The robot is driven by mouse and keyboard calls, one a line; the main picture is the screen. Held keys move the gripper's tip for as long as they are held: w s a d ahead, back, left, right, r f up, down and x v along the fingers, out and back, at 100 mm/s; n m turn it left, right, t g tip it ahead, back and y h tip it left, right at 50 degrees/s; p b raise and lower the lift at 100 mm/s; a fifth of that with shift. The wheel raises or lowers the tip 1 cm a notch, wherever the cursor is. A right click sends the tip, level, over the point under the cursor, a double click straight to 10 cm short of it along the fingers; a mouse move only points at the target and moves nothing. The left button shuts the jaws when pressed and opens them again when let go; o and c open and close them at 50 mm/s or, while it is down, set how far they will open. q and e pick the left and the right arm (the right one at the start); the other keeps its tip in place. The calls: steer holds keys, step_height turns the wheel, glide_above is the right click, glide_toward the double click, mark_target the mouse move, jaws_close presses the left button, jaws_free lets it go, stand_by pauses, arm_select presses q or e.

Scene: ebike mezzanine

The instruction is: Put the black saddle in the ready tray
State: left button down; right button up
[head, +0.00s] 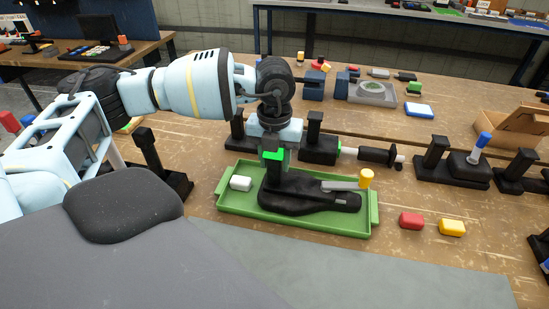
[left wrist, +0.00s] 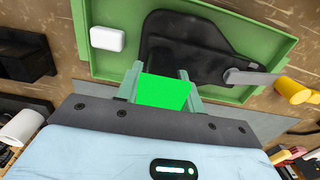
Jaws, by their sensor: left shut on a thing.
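The black saddle (head: 305,195) lies flat within the green tray (head: 240,203), low over its floor; I cannot tell if it rests fully. My left gripper (head: 272,163) is above the saddle's left end, shut on it, with a bright green piece between the fingers. In the left wrist view the saddle (left wrist: 185,45) extends beyond the fingers (left wrist: 160,88), inside the tray (left wrist: 102,68). A white block (head: 241,183) sits in the tray's left end. A grey bar (head: 341,185) with a yellow cylinder (head: 367,178) is at the right end. My right gripper is not in view.
A red block (head: 411,221) and a yellow block (head: 452,228) lie right of the tray. Black stands (head: 318,147) line the bench behind it, one bearing a blue-tipped part (head: 481,143). A cardboard box (head: 515,130) is at right. A grey mat (head: 350,266) in front is clear.

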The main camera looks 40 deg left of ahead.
arm_select(q)
steer(key=c, duration=0.9)
jaws_free()
steer(key=shift+f, duration=0.1)
step_height(320, 180, up, 12)
steer(key=shift+r, duration=0.15)
